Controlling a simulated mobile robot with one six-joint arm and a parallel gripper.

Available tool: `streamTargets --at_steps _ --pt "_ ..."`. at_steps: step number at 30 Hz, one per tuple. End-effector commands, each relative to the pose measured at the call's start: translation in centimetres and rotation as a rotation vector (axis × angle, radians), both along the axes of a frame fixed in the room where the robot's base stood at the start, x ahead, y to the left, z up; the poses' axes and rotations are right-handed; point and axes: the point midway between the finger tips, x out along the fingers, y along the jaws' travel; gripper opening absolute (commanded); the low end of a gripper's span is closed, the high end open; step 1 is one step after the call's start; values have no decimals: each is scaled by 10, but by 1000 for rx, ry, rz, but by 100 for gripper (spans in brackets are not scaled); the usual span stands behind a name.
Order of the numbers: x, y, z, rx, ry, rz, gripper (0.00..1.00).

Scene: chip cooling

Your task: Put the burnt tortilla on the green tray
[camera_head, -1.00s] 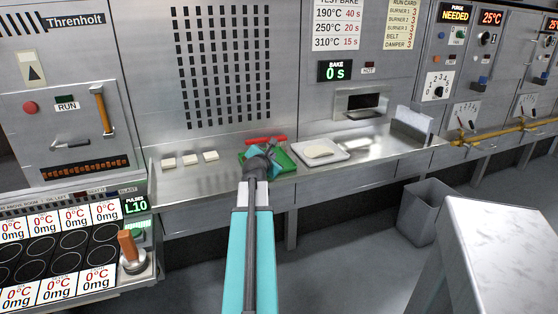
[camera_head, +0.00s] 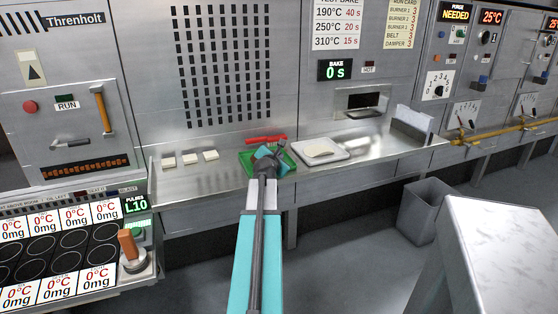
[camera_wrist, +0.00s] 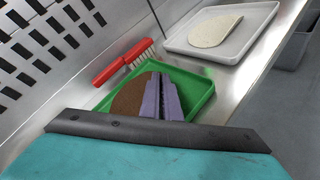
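The burnt tortilla (camera_wrist: 128,98) is a dark brown piece in the wrist view, over the left part of the green tray (camera_wrist: 203,84). My gripper (camera_wrist: 163,92) has two purple fingers close together at its right side, and they appear shut on its edge. The fingers hide part of it, and I cannot tell whether it touches the tray floor. In the head view, my gripper (camera_head: 268,152) is over the green tray (camera_head: 287,168), which lies on the metal counter. The tortilla cannot be made out there.
A red brush (camera_wrist: 122,62) lies behind the green tray against the panel. A white tray (camera_wrist: 258,32) with a pale tortilla (camera_wrist: 214,31) stands to the right. Several pale pieces (camera_head: 190,159) lie on the counter to the left. A grey bin (camera_head: 422,210) stands on the floor.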

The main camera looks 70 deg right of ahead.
Motion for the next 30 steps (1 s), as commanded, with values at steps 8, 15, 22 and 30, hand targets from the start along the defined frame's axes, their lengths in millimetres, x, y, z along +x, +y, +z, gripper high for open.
streamTargets --at_steps 8,15,22,30 --pt "0 0 -17 0 0 0 0" --pt "0 0 -18 1 0 1 0" --pt "0 0 -20 1 0 1 21" --pt "0 0 -20 1 0 0 22"
